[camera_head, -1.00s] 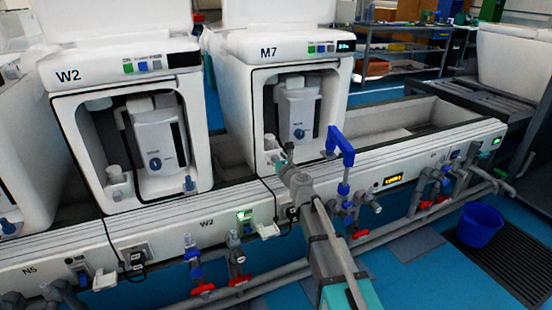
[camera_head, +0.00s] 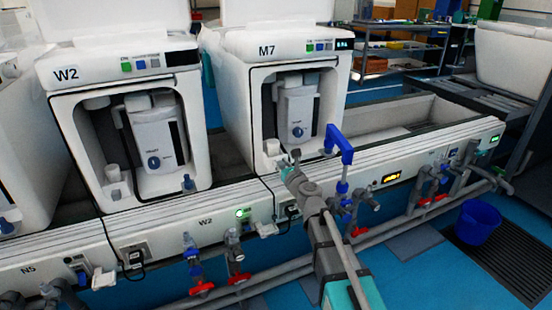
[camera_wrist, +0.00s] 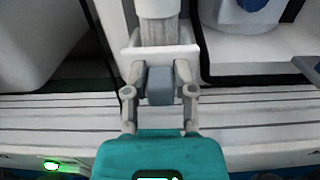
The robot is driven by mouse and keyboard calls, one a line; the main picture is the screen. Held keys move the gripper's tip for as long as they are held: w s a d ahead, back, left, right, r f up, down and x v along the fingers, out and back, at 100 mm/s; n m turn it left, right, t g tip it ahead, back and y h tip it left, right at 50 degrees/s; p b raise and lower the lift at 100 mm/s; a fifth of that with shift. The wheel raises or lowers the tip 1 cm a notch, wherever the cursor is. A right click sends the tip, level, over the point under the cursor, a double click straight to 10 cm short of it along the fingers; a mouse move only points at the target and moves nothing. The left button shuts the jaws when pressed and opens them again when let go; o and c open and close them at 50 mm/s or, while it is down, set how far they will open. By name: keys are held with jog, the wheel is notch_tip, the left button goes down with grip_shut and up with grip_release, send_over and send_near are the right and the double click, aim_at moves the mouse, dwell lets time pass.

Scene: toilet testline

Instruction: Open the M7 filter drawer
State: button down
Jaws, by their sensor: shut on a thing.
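The M7 unit (camera_head: 292,45) is a white machine with an open front bay, and a grey-white canister (camera_head: 298,113) with a blue knob stands inside. The M7 filter drawer (camera_wrist: 134,56) shows in the wrist view as a white front plate under a white cylinder with a ridged neck. Its grey-blue handle block (camera_wrist: 160,85) sticks out towards me. My gripper (camera_wrist: 160,92) is shut on this block, one finger on each side. In the head view my gripper (camera_head: 284,168) is at the lower left of the M7 bay and partly hides the drawer.
The W2 unit (camera_head: 120,70) stands to the left. The white bench rail (camera_head: 200,225) runs below, with valves along it. A blue bucket (camera_head: 480,222) stands on the floor at right.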

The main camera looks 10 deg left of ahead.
jog(key=v, duration=0.3)
jog(key=shift+s+d, duration=0.2)
jog(key=shift+s, duration=0.15)
jog(key=shift+c, duration=2.2)
grip_release()
jog(key=v, duration=0.7)
jog(key=shift+s+d, duration=0.15)
